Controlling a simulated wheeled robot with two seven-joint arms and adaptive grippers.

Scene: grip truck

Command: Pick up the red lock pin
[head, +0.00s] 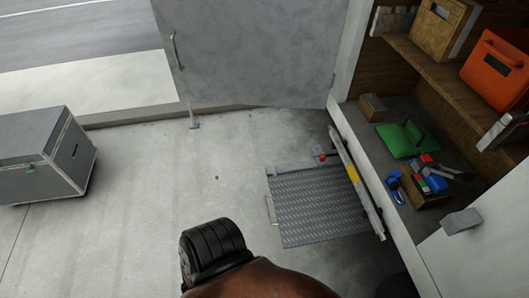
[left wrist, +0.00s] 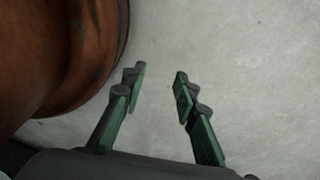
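The red lock pin (head: 321,157) is a small red piece at the far edge of the ribbed metal lift platform (head: 312,208), close to the upright rail, in the head view. It is small there and its details cannot be made out. My left gripper (left wrist: 158,82) shows in the left wrist view with its green-padded fingers apart and nothing between them, over bare concrete. It does not show in the head view, and the pin does not show in the left wrist view. My right gripper is in neither view.
A rail with a yellow mark (head: 352,173) stands along the platform's right side. Truck shelves at right hold a green item (head: 402,140), an orange bag (head: 497,68) and boxes. A grey case (head: 42,157) stands at left. The concrete floor (head: 170,165) between is mostly clear.

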